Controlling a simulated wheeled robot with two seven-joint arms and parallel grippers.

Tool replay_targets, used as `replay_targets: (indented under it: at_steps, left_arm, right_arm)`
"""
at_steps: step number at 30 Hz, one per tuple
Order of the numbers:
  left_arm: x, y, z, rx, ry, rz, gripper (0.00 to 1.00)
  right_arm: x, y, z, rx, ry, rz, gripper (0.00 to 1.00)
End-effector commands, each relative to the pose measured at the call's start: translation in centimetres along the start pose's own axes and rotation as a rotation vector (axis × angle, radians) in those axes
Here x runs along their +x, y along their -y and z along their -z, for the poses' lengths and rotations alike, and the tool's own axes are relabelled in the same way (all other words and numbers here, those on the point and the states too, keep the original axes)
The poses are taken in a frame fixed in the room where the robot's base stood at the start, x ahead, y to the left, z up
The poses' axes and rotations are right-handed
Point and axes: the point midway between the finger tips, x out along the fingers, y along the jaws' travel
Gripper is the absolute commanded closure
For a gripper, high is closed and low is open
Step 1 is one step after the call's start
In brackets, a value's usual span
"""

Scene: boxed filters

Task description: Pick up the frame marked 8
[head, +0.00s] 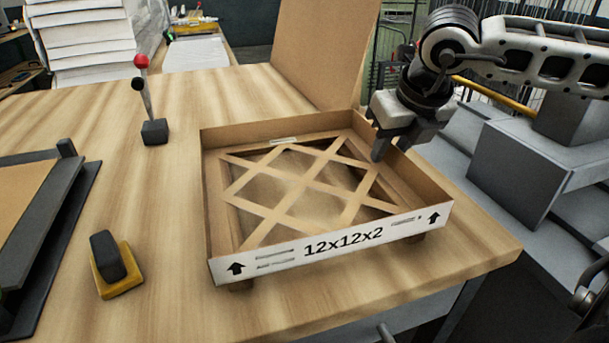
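An open cardboard box (330,247) printed "12x12x2" with up arrows on its white front wall sits on the wooden table. A square frame with a tan diagonal lattice (297,192) lies inside it. I see no mark 8 on it. My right gripper (389,146) comes in from the upper right, pointing down at the box's right rear side. One dark fingertip reaches inside the right wall, close to the frame's edge. I cannot tell whether it touches the frame, and the spacing of the fingers is unclear. My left gripper is out of view.
The table (170,240) is clear just left of the box. A tall cardboard panel (325,50) stands behind it. A red-topped lever (152,128), a yellow-based black block (112,266) and a dark tray (70,225) are at the left. Grey steps lie right of the table.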

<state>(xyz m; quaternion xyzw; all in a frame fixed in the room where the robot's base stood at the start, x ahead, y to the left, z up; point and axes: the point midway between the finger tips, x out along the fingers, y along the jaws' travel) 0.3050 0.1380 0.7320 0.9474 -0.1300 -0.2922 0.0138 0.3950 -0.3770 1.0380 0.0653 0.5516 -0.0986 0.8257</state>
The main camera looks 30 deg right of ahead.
Motion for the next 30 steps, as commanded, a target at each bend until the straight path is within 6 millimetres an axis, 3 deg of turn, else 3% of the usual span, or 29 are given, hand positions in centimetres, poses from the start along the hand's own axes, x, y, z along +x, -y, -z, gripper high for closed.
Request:
replay_targets:
  at_steps: [4, 7, 8, 22, 30]
  left_arm:
    - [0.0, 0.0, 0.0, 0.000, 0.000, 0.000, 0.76]
    - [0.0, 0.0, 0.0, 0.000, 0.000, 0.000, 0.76]
    - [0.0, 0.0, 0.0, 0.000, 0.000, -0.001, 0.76]
    - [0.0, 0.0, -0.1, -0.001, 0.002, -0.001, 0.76]
    - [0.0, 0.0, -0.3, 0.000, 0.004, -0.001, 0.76]
  right_arm:
    - [0.0, 0.0, 0.0, 0.001, 0.000, 0.000, 0.72]
    - [0.0, 0.0, 0.0, 0.001, 0.000, -0.001, 0.97]
    - [0.0, 0.0, 0.0, 0.001, 0.000, -0.001, 1.00]
    - [-0.5, 0.0, -0.2, 0.001, 0.002, -0.001, 1.00]
    - [-3.8, -0.3, -1.1, -0.003, 0.006, -0.001, 1.00]
